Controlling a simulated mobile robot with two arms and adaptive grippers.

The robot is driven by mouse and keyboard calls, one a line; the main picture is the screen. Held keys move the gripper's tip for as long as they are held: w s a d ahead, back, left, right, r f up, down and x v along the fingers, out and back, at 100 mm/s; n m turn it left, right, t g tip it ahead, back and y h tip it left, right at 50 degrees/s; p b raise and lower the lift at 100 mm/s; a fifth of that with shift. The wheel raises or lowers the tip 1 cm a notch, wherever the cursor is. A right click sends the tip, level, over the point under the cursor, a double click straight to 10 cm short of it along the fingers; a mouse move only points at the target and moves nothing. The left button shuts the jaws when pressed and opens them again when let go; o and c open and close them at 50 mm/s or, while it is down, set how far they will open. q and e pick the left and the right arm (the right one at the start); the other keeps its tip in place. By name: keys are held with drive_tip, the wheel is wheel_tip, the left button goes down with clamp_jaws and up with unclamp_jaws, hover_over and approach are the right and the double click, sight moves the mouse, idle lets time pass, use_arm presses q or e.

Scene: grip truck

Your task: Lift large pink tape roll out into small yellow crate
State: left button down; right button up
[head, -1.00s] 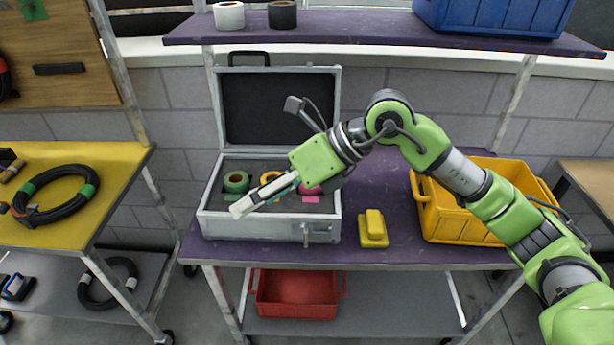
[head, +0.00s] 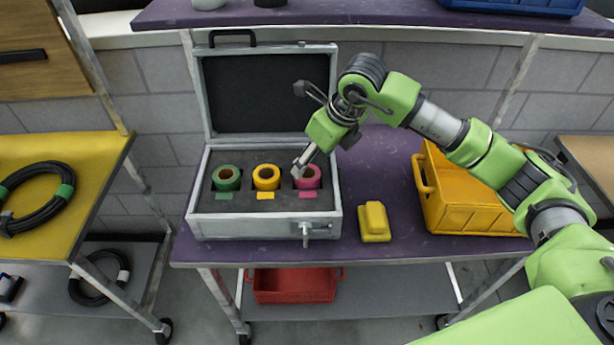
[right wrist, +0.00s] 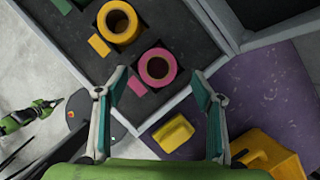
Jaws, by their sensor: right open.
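The large pink tape roll (head: 309,177) sits in the right-hand slot of the grey foam in the open silver case (head: 262,226). In the right wrist view the pink roll (right wrist: 143,66) shows whole, a little ahead of and between the fingertips. My right gripper (head: 299,172) is over the pink roll in the head view; its teal-lined fingers (right wrist: 160,88) are open and empty. The small yellow crate (head: 473,230) stands at the right of the purple table, partly hidden by my right arm. My left gripper is not in view.
A green roll (head: 226,178) and a yellow roll (head: 266,177) sit in the same foam. A yellow block (head: 375,221) lies between case and crate. The case's raised lid (head: 268,91) stands behind. A red crate (head: 295,285) is on the shelf below.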

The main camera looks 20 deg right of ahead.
sight(309, 171)
drive_tip(key=shift+a+f+p, duration=0.2)
drive_tip(key=shift+f+p, duration=0.6)
drive_tip(key=shift+f, duration=0.1)
drive_tip(key=shift+p+x, duration=0.35)
drive_tip(key=shift+x, duration=0.85)
drive_tip(key=shift+w+f, duration=0.1)
drive_tip(key=shift+f, duration=0.25)
drive_tip(key=c, duration=1.3)
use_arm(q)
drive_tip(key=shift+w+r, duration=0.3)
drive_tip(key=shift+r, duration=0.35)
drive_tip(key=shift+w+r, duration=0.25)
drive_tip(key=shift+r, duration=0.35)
use_arm(e)
drive_tip(key=shift+o, duration=0.2)
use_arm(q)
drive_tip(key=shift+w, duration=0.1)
